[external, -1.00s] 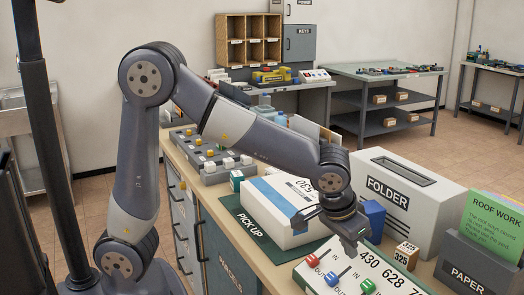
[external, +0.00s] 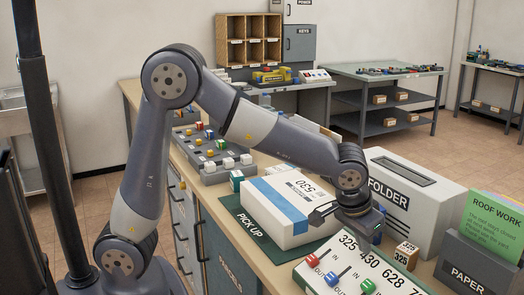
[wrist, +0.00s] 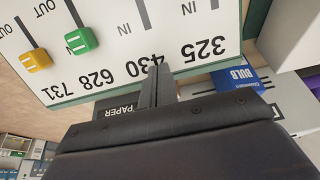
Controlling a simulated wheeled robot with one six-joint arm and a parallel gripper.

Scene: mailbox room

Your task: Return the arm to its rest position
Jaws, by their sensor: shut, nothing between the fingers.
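My arm is bent over the counter in the external view. My gripper (external: 322,213) is by the right end of the white parcel marked 530 (external: 285,205), above the sloped number board (external: 345,270); I cannot tell if it touches the parcel. In the wrist view the fingers of my gripper (wrist: 156,86) are together, with nothing between them. They show in front of the edge of the number board (wrist: 110,70), near its 430 label.
The parcel lies on the green PICK UP mat (external: 246,232). The FOLDER box (external: 430,195), PAPER holder (external: 475,265) and small 325 block (external: 405,255) stand at right. A blue BULB box (wrist: 240,78) is near the fingers. A switch panel (external: 215,160) sits behind the parcel.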

